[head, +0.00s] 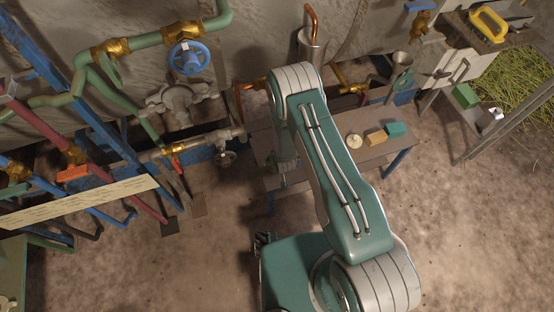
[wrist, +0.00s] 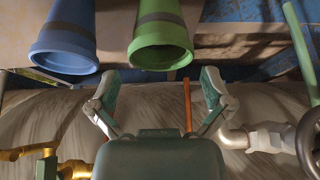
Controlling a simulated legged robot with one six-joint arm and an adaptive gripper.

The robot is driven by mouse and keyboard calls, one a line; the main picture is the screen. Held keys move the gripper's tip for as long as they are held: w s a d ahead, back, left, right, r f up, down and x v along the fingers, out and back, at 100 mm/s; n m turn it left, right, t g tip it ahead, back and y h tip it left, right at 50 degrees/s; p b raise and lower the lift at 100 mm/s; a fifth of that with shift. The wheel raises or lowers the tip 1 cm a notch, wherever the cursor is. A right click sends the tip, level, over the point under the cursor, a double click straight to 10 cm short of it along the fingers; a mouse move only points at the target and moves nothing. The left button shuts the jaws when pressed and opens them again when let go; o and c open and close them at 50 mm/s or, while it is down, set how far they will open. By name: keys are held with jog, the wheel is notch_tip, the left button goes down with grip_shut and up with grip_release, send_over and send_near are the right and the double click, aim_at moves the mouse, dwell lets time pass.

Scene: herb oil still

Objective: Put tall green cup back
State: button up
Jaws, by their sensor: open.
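The tall green cup (wrist: 160,30) shows in the wrist view at top centre, its round rim facing me and a dark band around its body. A similar blue cup (wrist: 66,35) is beside it on the left, a small gap between them. My gripper (wrist: 160,76) is open and empty in the wrist view. Its two fingers are spread to either side of the green cup's rim line, with the cup just beyond the fingertips. I cannot tell whether they touch. In the head view my arm hides most of the gripper, and I cannot make out the cups.
In the head view a grey table (head: 330,160) bears a teal block (head: 396,129), a tan block (head: 375,138) and a round cream piece (head: 354,140). Pipes and a blue valve wheel (head: 189,58) crowd the left and back. The floor at right front (head: 470,230) is clear.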

jog(key=d+r+m, duration=0.1)
jog(key=d+r, duration=0.2)
jog(key=r, duration=1.6)
jog(key=d+r, duration=0.4)
jog(key=r, duration=1.5)
jog(key=s+d+r+m+h, duration=0.1)
jog(key=s+d+r, duration=0.3)
jog(key=s+r, duration=0.65)
jog(key=s+d+r, duration=0.1)
jog(key=s+r, duration=0.3)
jog(key=s, duration=0.2)
jog(key=s+d+r+m, duration=0.1)
jog(key=s+d+r, duration=0.1)
jog(key=s+r, duration=0.2)
jog(key=s, duration=0.3)
jog(key=shift+s+r+h, duration=0.25)
jog(key=shift+r+h, duration=0.05)
jog(key=shift+r, duration=0.1)
